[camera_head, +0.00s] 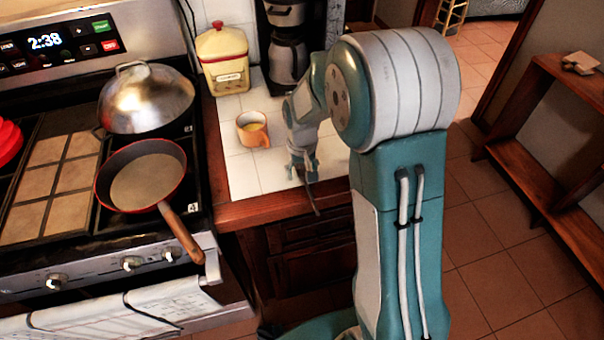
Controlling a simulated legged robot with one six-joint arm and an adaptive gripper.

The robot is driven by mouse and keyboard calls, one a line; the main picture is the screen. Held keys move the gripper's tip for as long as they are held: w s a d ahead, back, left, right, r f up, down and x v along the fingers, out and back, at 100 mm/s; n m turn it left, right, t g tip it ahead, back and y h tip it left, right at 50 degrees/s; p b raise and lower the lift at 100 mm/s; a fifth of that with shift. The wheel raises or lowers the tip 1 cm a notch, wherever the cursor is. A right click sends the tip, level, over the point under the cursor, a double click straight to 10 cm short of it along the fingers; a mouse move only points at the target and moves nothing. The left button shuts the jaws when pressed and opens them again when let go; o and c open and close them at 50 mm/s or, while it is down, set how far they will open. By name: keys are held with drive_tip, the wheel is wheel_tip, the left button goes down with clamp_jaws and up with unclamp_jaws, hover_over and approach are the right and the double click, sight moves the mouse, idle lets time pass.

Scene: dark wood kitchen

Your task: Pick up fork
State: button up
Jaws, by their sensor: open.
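A thin dark object, which looks like the fork (313,201), lies at the front edge of the white tiled counter, with its near end sticking out over the wooden edge. My gripper (304,177) is right above its far end, pointing down at the counter. The gripper is small in view and its fingers are open. The far part of the fork is hidden by the gripper, and I cannot tell whether the fingers touch it.
An orange mug (253,130) stands left of my gripper. A yellow canister (223,60) and a dark coffee maker (287,45) stand behind. A wooden shelf (545,130) is at right.

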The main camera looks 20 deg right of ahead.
drive_tip(key=shift+f, duration=0.1)
clamp_jaws()
drive_tip(key=shift+s, duration=0.1)
idle(0.3)
